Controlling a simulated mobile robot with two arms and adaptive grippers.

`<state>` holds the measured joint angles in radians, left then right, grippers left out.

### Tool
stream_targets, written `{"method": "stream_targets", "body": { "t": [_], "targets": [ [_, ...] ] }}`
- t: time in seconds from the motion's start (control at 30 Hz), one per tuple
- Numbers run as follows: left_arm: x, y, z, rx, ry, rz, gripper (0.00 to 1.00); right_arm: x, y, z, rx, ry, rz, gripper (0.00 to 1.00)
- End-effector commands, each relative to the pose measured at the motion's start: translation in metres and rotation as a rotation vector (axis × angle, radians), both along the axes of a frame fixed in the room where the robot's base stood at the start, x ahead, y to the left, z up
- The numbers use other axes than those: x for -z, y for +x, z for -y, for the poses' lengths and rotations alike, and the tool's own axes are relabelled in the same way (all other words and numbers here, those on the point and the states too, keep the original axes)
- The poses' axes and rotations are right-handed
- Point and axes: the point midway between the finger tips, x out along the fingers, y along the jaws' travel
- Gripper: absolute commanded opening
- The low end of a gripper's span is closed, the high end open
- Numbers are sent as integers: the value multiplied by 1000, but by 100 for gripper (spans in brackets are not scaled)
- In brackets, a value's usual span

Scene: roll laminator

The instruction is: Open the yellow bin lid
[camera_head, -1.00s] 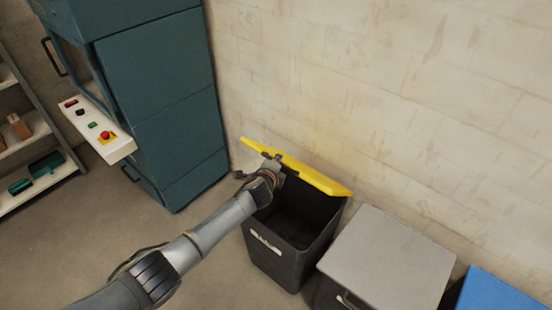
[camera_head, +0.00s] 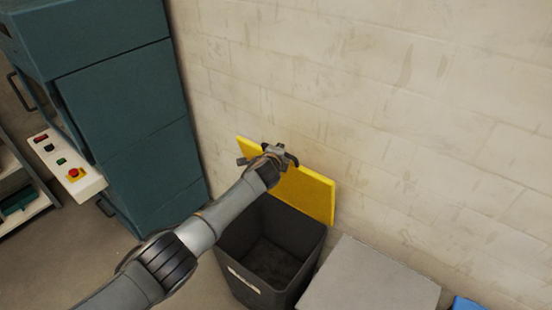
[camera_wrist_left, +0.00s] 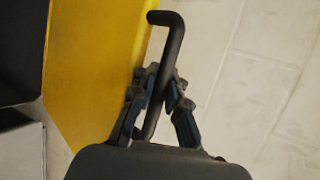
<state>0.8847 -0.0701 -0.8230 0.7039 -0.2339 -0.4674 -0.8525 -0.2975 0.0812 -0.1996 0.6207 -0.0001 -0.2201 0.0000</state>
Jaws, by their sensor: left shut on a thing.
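The yellow lid (camera_head: 310,191) stands raised at the back of the dark bin (camera_head: 256,285), tilted up close to the wall. The bin's mouth is uncovered and its inside looks empty. My left gripper (camera_head: 272,153) is at the lid's upper part. In the left wrist view the fingers of my left gripper (camera_wrist_left: 157,95) are shut on a black bent handle (camera_wrist_left: 173,38) beside the yellow lid (camera_wrist_left: 88,70). My right gripper is in neither view.
A grey-lidded bin (camera_head: 368,280) stands right of the open bin, with a blue lid (camera_head: 467,303) beyond it. A teal machine (camera_head: 130,105) with a control panel (camera_head: 67,166) stands at left. The pale wall (camera_head: 400,110) is close behind the lid.

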Motion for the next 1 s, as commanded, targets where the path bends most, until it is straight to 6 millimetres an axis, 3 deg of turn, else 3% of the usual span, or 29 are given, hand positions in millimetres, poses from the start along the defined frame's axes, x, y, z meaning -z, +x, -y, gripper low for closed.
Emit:
{"method": "stream_targets", "body": {
  "t": [0.47,0.5,0.6,1.0],
  "targets": [
    [-3,2,3,3,0,4,0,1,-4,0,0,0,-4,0],
    [-4,2,3,3,0,4,18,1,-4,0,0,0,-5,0],
    [-3,2,3,3,-1,2,36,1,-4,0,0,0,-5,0],
    [-1,2,1,-1,1,-1,36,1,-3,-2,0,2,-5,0]
  ]
}}
